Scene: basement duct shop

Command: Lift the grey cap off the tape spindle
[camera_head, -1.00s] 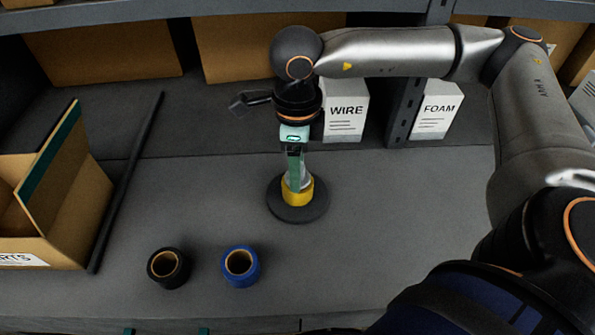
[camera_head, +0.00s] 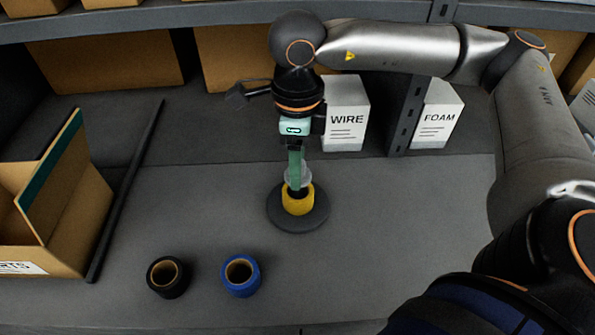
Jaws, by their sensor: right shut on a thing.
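The tape spindle stands on the bench with a round dark base (camera_head: 298,220) and a yellow tape roll (camera_head: 298,203) around its post. A light grey cap (camera_head: 299,178) shows at the top of the spindle, just above the yellow roll, partly hidden by my gripper. My right gripper (camera_head: 296,185) points straight down from above and is shut on the grey cap. Whether the cap is clear of the post cannot be told. My left gripper is not in view.
A black tape roll (camera_head: 167,277) and a blue tape roll (camera_head: 240,275) stand on the near bench. A cardboard box (camera_head: 75,205) and a dark bar (camera_head: 125,195) are at left. White WIRE (camera_head: 346,118) and FOAM (camera_head: 437,116) boxes stand behind. The bench right of the spindle is clear.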

